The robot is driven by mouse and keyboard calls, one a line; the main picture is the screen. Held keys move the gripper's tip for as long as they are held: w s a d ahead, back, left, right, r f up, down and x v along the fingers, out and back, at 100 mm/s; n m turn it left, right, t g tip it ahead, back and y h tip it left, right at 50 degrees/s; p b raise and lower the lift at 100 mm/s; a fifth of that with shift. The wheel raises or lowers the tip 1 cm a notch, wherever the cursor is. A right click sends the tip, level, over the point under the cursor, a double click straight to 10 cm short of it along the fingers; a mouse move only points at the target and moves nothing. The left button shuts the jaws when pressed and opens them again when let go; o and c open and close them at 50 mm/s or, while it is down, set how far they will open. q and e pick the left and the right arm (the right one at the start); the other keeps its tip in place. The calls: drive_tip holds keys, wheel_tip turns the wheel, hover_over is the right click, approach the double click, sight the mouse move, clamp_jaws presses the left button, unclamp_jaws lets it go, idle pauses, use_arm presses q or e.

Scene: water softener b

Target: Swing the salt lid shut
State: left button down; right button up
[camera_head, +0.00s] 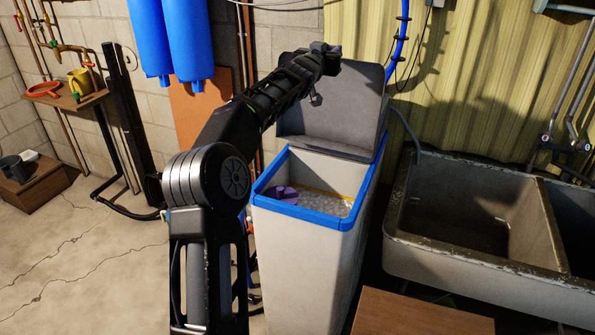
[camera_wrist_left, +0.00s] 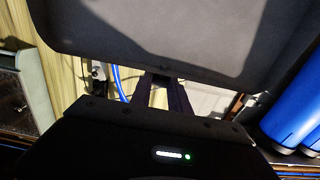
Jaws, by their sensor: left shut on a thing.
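The grey salt lid (camera_head: 335,110) stands raised, nearly upright, at the back of the white softener bin (camera_head: 295,255) with its blue rim. The bin is open; whitish salt (camera_head: 322,203) and a purple item (camera_head: 281,194) show inside. My left gripper (camera_head: 328,55) is at the lid's top edge, shut on it; its fingertips are hard to make out from the head. In the left wrist view the lid (camera_wrist_left: 190,35) fills the upper part, and the gripper fingers (camera_wrist_left: 160,88) reach its edge. My right gripper is not in view.
A double stone sink (camera_head: 470,265) stands right of the bin. A wooden surface (camera_head: 420,315) is at front right. Blue cylinders (camera_head: 175,40) hang on the wall behind. A small shelf (camera_head: 68,98) is at far left.

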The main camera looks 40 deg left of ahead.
use_arm(q)
drive_tip(key=f+b+v, duration=0.1)
drive_tip(key=b+v, duration=0.5)
drive_tip(key=v, duration=0.2)
drive_tip(key=shift+s+f, duration=0.25)
drive_tip(key=shift+f, duration=0.05)
idle(0.3)
drive_tip(key=s+d+f+b, duration=0.2)
drive_tip(key=s+f+b, duration=0.1)
drive_tip(key=s, duration=0.4)
drive_tip(key=shift+s+d+f, duration=0.2)
drive_tip(key=shift+f, duration=0.2)
idle(0.3)
drive_tip(key=shift+b, duration=0.35)
